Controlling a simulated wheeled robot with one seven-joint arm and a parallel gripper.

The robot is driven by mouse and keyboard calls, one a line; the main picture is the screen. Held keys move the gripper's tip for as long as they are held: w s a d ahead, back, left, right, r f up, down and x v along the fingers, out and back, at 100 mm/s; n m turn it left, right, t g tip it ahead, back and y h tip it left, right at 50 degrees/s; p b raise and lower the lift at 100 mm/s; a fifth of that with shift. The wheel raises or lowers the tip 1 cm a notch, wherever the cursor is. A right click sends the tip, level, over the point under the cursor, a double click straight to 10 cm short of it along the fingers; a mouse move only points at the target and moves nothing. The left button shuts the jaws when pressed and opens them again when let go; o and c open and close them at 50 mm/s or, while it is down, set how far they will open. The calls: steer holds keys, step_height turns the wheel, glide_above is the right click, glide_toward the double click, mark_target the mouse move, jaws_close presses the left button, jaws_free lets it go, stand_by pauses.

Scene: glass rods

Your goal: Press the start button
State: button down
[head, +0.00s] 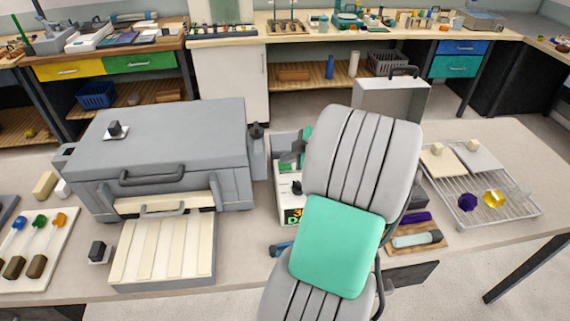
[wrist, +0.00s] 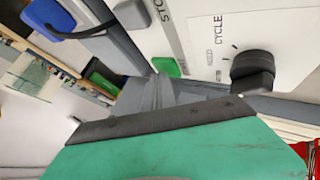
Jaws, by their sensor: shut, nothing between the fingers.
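The green button (wrist: 166,67) shows in the wrist view on a white control panel (wrist: 200,22). No label for it can be read. My gripper (wrist: 162,82) is shut and empty, its grey fingers pointing at the green button with the tips right at its near edge. I cannot tell whether they touch it. In the head view my arm covers much of the panel's box (head: 289,198), and the button cannot be made out.
A large grey lidded machine (head: 170,135) stands left of the box on the table. A slatted cream block (head: 160,255) lies before it. A wire rack (head: 500,213) with coloured pieces is at the right. A pale case (head: 395,103) stands behind my arm.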

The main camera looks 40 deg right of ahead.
mark_target(288, 165)
stand_by(0.4)
steer(key=shift+r, duration=0.85)
steer(key=shift+p, duration=0.3)
steer(key=shift+r+p, duration=1.1)
steer(key=shift+r, duration=1.45)
